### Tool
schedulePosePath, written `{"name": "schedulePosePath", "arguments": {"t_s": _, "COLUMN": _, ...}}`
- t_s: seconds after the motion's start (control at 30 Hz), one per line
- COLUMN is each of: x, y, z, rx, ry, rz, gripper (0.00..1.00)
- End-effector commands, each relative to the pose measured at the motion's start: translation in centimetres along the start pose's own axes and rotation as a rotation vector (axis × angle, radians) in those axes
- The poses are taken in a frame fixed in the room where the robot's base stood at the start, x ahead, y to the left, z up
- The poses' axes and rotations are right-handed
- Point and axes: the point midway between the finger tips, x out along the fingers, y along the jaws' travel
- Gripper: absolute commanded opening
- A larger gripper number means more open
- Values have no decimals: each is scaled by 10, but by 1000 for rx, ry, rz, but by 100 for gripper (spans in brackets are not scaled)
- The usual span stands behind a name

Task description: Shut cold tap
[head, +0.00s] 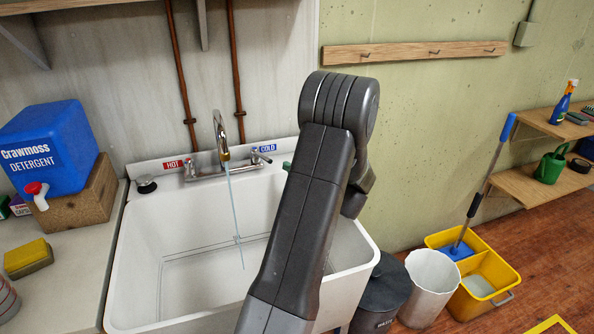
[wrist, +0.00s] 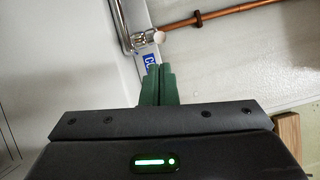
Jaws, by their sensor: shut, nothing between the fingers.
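The cold tap (head: 261,157) is a chrome handle at the right end of the chrome faucet on the sink's back ledge, by the blue COLD label (head: 267,148). A thin stream of water (head: 232,205) runs from the spout (head: 220,135) into the white sink (head: 130,255). In the wrist view the cold tap (wrist: 145,40) is beyond my green fingertips, and the label (wrist: 148,62) is partly hidden by them. My gripper (wrist: 160,68) is shut and empty, just short of the tap. In the head view my arm hides most of it; a green bit shows right of the tap.
The hot handle (head: 190,170) sits at the faucet's left, with a black stopper (head: 146,184) on the ledge. Copper pipes (head: 237,75) run up the wall behind. Bins and a yellow mop bucket (head: 485,290) stand at right.

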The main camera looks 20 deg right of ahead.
Motion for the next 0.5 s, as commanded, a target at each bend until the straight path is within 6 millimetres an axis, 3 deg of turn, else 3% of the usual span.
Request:
{"name": "schedulePosePath", "arguments": {"t_s": 0.2, "x": 36, "y": -1, "z": 1, "rx": 0, "ry": -3, "rz": 1, "gripper": 0}}
{"name": "schedulePosePath", "arguments": {"t_s": 0.5, "x": 50, "y": 0, "z": 0, "rx": 0, "ry": 1, "rz": 0, "gripper": 0}}
